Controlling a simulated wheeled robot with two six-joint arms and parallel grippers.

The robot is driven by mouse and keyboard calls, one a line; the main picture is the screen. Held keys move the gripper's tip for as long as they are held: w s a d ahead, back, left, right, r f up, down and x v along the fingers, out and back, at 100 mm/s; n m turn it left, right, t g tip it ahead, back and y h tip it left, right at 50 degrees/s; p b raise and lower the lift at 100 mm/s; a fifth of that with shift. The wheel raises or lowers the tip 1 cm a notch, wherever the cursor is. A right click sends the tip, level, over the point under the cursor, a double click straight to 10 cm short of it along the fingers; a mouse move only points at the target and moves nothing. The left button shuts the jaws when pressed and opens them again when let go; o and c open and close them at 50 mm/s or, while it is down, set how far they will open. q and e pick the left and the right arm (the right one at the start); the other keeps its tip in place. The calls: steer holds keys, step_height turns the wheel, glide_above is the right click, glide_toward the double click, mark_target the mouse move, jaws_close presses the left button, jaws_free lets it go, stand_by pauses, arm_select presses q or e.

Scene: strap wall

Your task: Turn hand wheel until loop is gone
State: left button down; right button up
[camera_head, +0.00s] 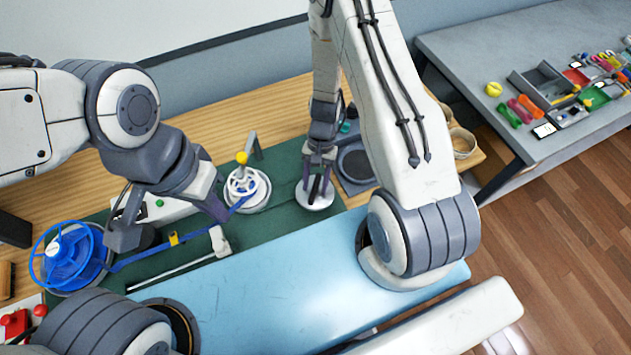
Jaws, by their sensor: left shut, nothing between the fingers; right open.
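A white hand wheel (245,188) with a yellow knob stands on the green mat. A blue reel (68,256) is at the far left. A blue strap (150,252) with a yellow clip (174,239) runs between the reel and the wheel. My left arm hides part of its path, and I cannot make out a clear loop. My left gripper (122,236) is shut and empty, just right of the reel and near the strap; I cannot tell if it touches. My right gripper (316,182) is open above a white round base (315,197), right of the hand wheel.
The green mat (285,222) lies on a wooden bench (280,105). A light blue panel (290,285) crosses the front. A small white post (220,241) stands beside the strap. A grey side table (470,55) with coloured tools is at the right, beyond a gap of wooden floor.

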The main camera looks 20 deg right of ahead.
jaws_close()
steer(key=shift+f+m+b, duration=0.1)
steer(key=shift+m+b, duration=0.4)
steer(key=shift+b, duration=0.2)
steer(key=m+t+b, duration=0.1)
steer(key=m+b, duration=0.1)
steer(key=b, duration=0.1)
steer(key=m+y+b, duration=0.1)
steer(key=m+b, duration=0.2)
steer(key=shift+s+d+t, duration=0.1)
steer(key=shift+t, duration=0.3)
steer(key=shift+m+t+y+b, duration=0.3)
steer(key=shift+m+t+b, duration=0.1)
steer(key=shift+m+b, duration=0.6)
jaws_free()
